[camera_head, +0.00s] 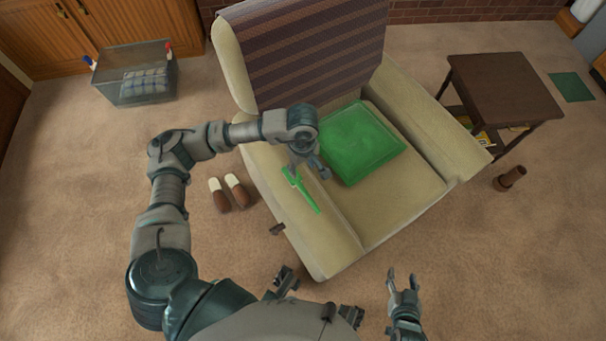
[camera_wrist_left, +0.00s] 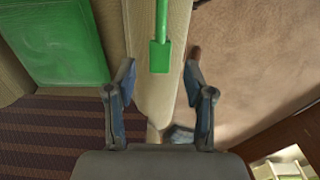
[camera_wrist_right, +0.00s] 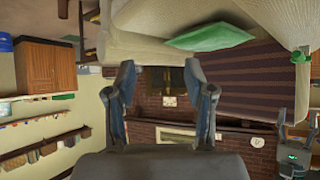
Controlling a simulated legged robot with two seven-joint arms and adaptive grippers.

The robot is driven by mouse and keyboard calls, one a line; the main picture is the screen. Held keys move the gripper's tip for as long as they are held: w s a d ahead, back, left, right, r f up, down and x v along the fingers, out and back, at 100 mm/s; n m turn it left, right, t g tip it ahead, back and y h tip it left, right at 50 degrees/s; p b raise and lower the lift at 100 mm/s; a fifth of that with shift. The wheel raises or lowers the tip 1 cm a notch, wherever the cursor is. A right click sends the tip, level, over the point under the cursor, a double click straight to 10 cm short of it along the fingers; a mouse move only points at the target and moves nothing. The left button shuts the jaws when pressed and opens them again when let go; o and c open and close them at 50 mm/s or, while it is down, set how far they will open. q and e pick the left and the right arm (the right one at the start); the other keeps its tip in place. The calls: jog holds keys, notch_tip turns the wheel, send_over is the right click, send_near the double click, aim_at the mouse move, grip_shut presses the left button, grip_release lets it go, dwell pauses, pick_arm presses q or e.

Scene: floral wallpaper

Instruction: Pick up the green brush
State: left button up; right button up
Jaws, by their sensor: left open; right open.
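The green brush (camera_head: 304,193) lies along the left armrest of the beige armchair (camera_head: 390,195). Its flat green end (camera_wrist_left: 160,56) and part of its handle show in the left wrist view, between the fingers and ahead of them. My left gripper (camera_head: 310,172) is open above the armrest, close to the brush's far end; I cannot tell in the head view whether it touches it. In the left wrist view the gap between the left fingers (camera_wrist_left: 160,95) is empty. My right gripper (camera_head: 403,282) is open and empty, in front of the chair at the lower right.
A green cushion (camera_head: 358,142) lies on the seat, right of the brush. Slippers (camera_head: 228,193) stand on the floor left of the chair. A dark side table (camera_head: 505,85) and a brown cup-like object (camera_head: 510,178) are at the right. A clear bin (camera_head: 135,75) stands at the back left.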

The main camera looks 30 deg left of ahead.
pick_arm(q)
jog(key=b, duration=0.2)
send_over(300, 185)
jog(key=f, duration=0.9)
jog(key=shift+s+d+f, duration=0.1)
jog(key=shift+d+f, duration=0.05)
jog(key=shift+d, duration=0.25)
jog(key=shift+a+f, duration=0.3)
jog(key=shift+f, duration=0.3)
notch_tip(300, 185, down, 4)
jog(key=shift+r+b, duration=0.1)
jog(key=shift+b, duration=0.5)
jog(key=shift+d+f, duration=0.15)
jog(key=shift+f, duration=0.2)
jog(key=shift+r, duration=0.1)
pick_arm(e)
jog(key=w+a+r+t+y, duration=0.2)
jog(key=w+r+t, duration=0.3)
jog(key=r+t, duration=0.2)
jog(key=shift+w+a+r, duration=0.15)
jog(key=shift+a+r, duration=0.15)
jog(key=shift+r, duration=0.15)
pick_arm(q)
jog(key=shift+a, duration=0.3)
grip_shut()
jog(key=shift+d, duration=0.1)
pick_arm(e)
jog(key=shift+w+a, duration=0.1)
jog(key=shift+a, duration=0.1)
